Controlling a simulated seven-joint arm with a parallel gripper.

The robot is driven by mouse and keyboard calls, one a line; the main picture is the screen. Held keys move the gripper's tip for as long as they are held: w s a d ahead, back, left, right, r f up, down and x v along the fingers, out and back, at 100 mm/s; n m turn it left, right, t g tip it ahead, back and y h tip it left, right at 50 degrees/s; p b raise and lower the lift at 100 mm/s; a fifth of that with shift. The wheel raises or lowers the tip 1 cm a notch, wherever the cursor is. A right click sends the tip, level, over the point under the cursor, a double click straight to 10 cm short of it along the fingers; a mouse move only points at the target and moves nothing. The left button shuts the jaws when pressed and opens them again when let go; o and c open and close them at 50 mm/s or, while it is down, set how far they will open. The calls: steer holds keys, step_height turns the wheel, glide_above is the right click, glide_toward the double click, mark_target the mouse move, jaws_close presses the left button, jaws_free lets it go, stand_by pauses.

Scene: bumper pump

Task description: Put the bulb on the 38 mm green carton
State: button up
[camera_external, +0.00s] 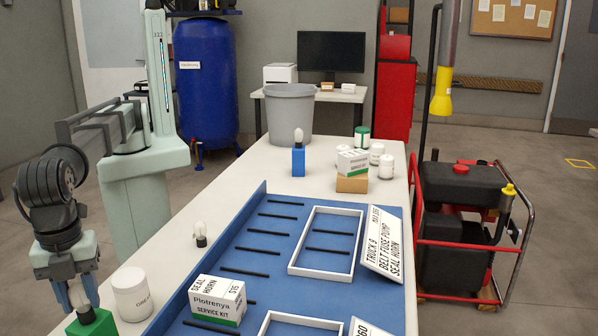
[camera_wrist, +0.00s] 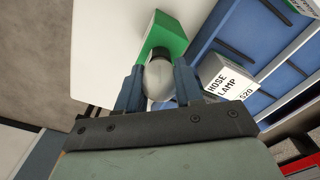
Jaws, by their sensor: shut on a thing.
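My gripper (camera_external: 78,296) is at the lower left, pointing down. It is shut on a white bulb with a dark base, seen between the blue fingers in the wrist view (camera_wrist: 159,80). The green carton (camera_external: 93,323) is directly below the bulb, at the near left of the table, cut off by the picture edge. In the wrist view the bulb's dark base overlaps the green carton (camera_wrist: 166,33). The base looks at or very close to the carton's top; I cannot tell whether they touch.
A white jar (camera_external: 132,295) stands close right of the green carton. Another bulb (camera_external: 200,234) stands on the table, and one tops a blue carton (camera_external: 298,160). A blue tray (camera_external: 262,228) holds a Plotrenya box (camera_external: 217,300) and white frames. Bare table lies between.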

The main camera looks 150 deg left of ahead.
mark_target(75, 284)
steer(key=shift+f, duration=0.15)
steer(key=o, duration=1)
step_height(75, 284, up, 12)
steer(key=shift+s+r, duration=0.15)
steer(key=shift+r, duration=0.05)
